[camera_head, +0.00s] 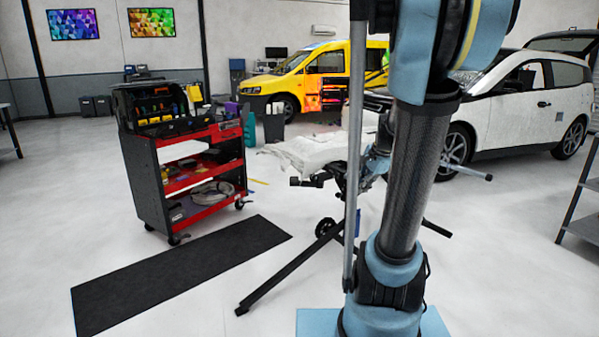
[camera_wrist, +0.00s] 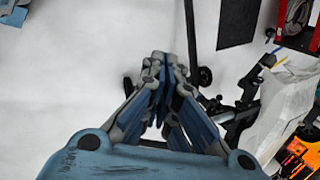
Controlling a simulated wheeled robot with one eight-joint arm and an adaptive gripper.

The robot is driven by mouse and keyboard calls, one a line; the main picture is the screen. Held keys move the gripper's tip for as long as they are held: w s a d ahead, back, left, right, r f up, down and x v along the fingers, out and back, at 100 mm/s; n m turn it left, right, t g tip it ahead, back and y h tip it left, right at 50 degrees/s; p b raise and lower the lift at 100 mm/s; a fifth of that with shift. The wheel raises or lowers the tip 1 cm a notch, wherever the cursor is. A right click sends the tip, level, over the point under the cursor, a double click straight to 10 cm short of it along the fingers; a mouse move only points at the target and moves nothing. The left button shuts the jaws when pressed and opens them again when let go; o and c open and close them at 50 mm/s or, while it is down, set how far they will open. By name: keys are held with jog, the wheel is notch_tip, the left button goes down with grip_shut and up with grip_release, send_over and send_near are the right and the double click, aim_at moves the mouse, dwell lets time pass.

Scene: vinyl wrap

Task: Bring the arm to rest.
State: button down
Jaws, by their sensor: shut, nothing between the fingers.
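My gripper (camera_wrist: 163,75) shows in the wrist view with its two fingers closed together at the tips and nothing between them. It points down over the white floor. In the head view my arm rises in the right half of the picture, with a dark tube and blue joint covers. I cannot clearly make out the gripper there, as my arm covers part of that area.
A red and black tool cart (camera_head: 190,165) stands at left, behind a black mat (camera_head: 180,272). A dark stand with spread legs (camera_head: 290,270) is close behind my arm. A yellow van (camera_head: 300,78) and a white car (camera_head: 530,100) stand farther back.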

jog(key=s+a+f+n+h, duration=0.1)
jog(key=s+f+n, duration=0.1)
jog(key=s+n, duration=0.2)
jog(key=s+f+n+g+h, duration=0.1)
jog(key=s+f+n, duration=0.2)
jog(key=s, duration=0.7)
jog(key=s+a+f+n, duration=0.1)
jog(key=s+f+n, duration=0.2)
jog(key=s+n, duration=0.3)
jog(key=shift+s+a+f+n+h, duration=0.3)
jog(key=shift+s+a+h, duration=0.1)
jog(key=shift+s, duration=0.6)
jog(key=shift+w+f, duration=0.15)
jog(key=shift+w, duration=0.3)
